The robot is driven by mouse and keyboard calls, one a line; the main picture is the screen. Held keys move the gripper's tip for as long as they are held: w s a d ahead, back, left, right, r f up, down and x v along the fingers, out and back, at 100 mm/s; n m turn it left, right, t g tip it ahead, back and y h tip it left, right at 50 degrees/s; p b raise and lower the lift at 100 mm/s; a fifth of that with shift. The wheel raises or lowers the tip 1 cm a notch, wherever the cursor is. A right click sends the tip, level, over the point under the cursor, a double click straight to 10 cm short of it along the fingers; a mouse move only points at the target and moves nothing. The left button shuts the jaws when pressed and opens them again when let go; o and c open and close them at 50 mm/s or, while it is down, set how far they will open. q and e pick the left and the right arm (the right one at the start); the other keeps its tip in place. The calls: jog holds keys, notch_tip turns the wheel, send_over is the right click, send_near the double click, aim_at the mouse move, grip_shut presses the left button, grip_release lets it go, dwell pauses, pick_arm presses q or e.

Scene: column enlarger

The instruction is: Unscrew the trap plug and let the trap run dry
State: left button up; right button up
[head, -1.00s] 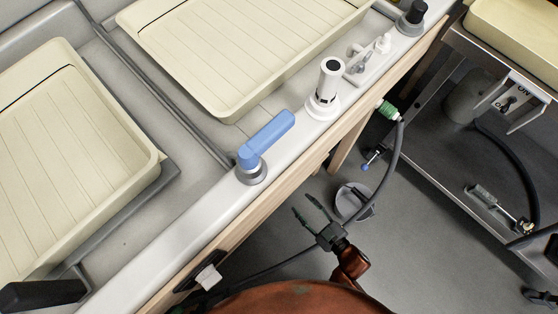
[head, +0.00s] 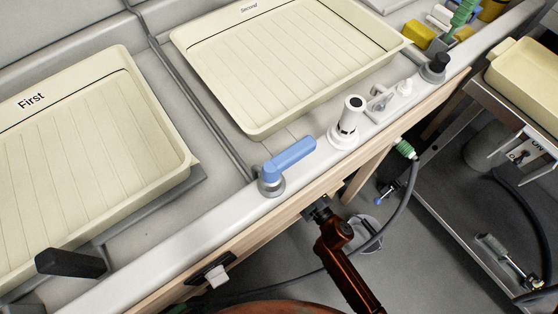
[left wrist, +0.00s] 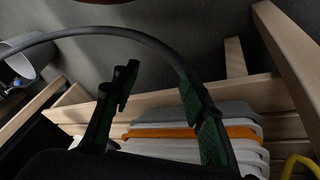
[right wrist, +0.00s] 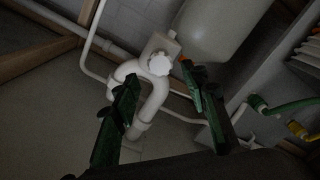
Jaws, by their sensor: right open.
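In the right wrist view a white trap pipe (right wrist: 154,107) bends under the sink. A white lobed plug (right wrist: 160,63) sits on its upper part. My right gripper (right wrist: 165,105) is open and empty, its green fingers in front of the trap and apart from the plug in the picture. Whether liquid is in the trap cannot be seen.
A grey hose (head: 404,205) hangs from the bench and curves across the floor. A white tank (right wrist: 222,28) is beside the trap.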

pick_arm(q)
jog(key=shift+w+d+f+t+b, duration=0.4)
jog(key=shift+w+d+f, duration=0.1)
jog(key=shift+w, duration=0.15)
jog(key=shift+w+d+f+t+b, duration=0.25)
jog(key=shift+w+d+f+t, duration=0.15)
jog(key=shift+w+d+f, duration=0.15)
pick_arm(e)
jog(key=x, duration=0.5)
pick_arm(q)
jog(key=shift+a, duration=0.1)
pick_arm(e)
jog(key=shift+c, duration=0.5)
jog(key=c, duration=0.8)
jog(key=shift+o, duration=0.2)
jog(key=n+b, duration=0.3)
jog(key=n, duration=2)
jog(key=shift+b, duration=0.35)
pick_arm(q)
jog(key=shift+g, duration=0.4)
jog(key=f, duration=0.1)
jog(key=s+f, duration=0.1)
jog(key=f, duration=0.2)
jog(key=shift+s+f, duration=0.15)
jog(key=shift+s, duration=0.1)
pick_arm(e)
jog(key=o, duration=0.8)
